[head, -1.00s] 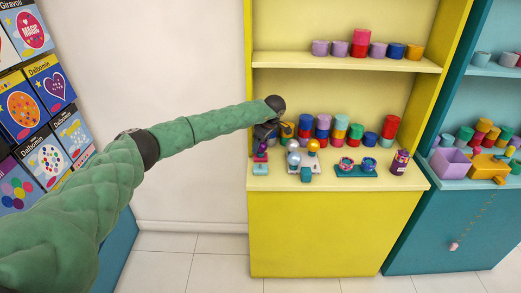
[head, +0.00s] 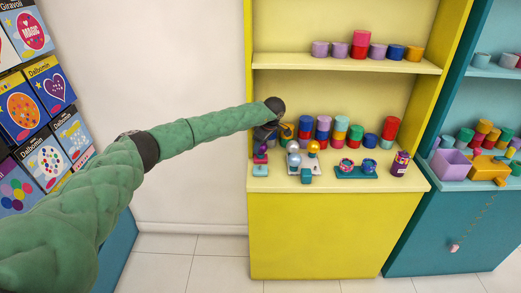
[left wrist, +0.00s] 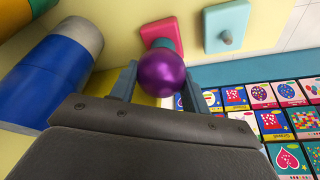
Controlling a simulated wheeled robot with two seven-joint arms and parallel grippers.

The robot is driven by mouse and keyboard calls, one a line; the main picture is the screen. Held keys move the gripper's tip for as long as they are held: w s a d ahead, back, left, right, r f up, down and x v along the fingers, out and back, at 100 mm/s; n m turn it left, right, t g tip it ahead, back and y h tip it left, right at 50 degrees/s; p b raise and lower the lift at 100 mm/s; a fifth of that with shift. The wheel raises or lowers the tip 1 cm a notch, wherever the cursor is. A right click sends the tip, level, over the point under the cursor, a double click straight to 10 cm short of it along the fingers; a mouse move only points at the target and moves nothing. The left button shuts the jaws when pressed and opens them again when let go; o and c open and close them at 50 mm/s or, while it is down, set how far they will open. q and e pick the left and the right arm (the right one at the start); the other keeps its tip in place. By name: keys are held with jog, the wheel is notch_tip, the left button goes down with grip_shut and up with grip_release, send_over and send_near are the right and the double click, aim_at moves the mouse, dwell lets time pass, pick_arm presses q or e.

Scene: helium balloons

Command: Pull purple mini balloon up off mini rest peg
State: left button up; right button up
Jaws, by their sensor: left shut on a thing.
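The purple mini balloon (left wrist: 162,72) is a shiny round ball between the two fingers of my left gripper (left wrist: 160,84) in the left wrist view. The gripper is shut on it. A pink rest (left wrist: 158,33) lies just beyond the balloon, which hides part of it; I cannot tell whether the balloon still touches a peg. A teal rest (left wrist: 227,28) with a short bare peg stands beside it. In the head view my left gripper (head: 266,139) is over the left end of the yellow counter, with the balloon (head: 262,149) small below it. My right gripper is not in view.
On the yellow counter (head: 330,182), shiny balls on rests (head: 293,160) stand close to the right, then a teal holder (head: 356,172) and a purple can (head: 400,164). Stacked coloured rolls (head: 323,128) line the back. A shelf (head: 345,64) runs above.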

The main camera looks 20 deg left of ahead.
pick_arm(q)
jog(key=shift+r, duration=0.25)
jog(key=shift+r, duration=0.35)
jog(key=shift+r, duration=0.45)
dwell(0.4)
jog(key=shift+r, duration=0.1)
jog(key=shift+r+p, duration=1)
jog(key=shift+r, duration=1.75)
